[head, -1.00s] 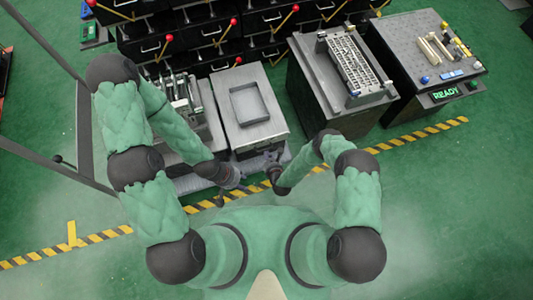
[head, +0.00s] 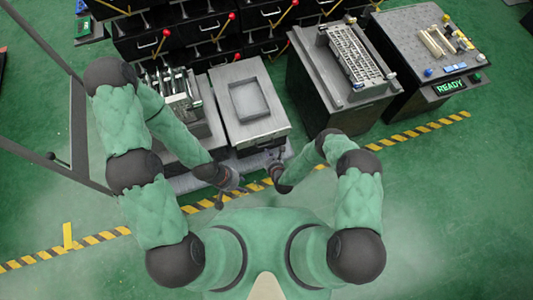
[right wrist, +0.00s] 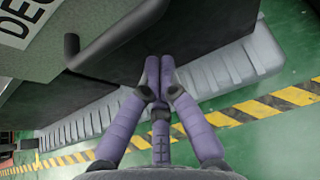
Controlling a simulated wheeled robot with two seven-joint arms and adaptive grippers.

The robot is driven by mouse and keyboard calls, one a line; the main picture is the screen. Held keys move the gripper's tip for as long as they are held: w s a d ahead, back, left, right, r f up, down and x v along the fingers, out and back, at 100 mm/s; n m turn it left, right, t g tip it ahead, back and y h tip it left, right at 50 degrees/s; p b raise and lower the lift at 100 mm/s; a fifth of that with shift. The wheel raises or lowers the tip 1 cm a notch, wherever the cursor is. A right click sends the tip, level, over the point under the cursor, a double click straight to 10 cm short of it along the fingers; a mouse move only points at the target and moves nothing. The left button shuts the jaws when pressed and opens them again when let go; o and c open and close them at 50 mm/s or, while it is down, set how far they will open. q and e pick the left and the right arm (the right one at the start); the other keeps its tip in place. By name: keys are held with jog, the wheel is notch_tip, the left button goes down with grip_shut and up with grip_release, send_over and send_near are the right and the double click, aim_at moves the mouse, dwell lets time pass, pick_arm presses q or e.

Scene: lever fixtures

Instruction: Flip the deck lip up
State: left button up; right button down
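The deck fixture (head: 255,127) is a light grey box with a recessed top, ahead of me in the head view. In the right wrist view, its sign (right wrist: 17,25) reads "DEC", cut off by the frame. A dark grey flat edge, seemingly the deck lip (right wrist: 122,32), slants across the upper part, with a short black peg (right wrist: 72,45) beside its left end. My right gripper (right wrist: 159,62) has its purple fingers together below this edge, with nothing seen between them. It also shows small in the head view (head: 272,160). My left gripper (head: 232,190) is low and left; its fingers are too small to read.
A lever fixture (head: 180,90) stands left of the deck. A grey cabinet with a rack (head: 350,60) and a table with a "READY" display (head: 450,87) stand right. Black drawers with red-knobbed levers line the back. A grey ribbed strip (right wrist: 240,65) runs along the floor.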

jog(key=p+v, duration=0.3)
jog(key=v, duration=0.6)
jog(key=shift+s+r, duration=0.2)
jog(key=shift+r, duration=0.1)
jog(key=shift+d, duration=0.15)
jog(key=s+d+r+n+g+p, duration=0.1)
jog(key=s+r+n+g, duration=0.4)
jog(key=r+n, duration=0.6)
jog(key=s+d+r+n+g+p, duration=0.2)
jog(key=s+d+r+n+g, duration=0.2)
jog(key=r+n, duration=0.7)
jog(key=s+n+g, duration=0.2)
jog(key=s+n, duration=0.2)
jog(key=n, duration=0.4)
jog(key=shift+s+d+r, duration=0.2)
jog(key=shift+d+r, duration=0.15)
jog(key=shift+r, duration=0.05)
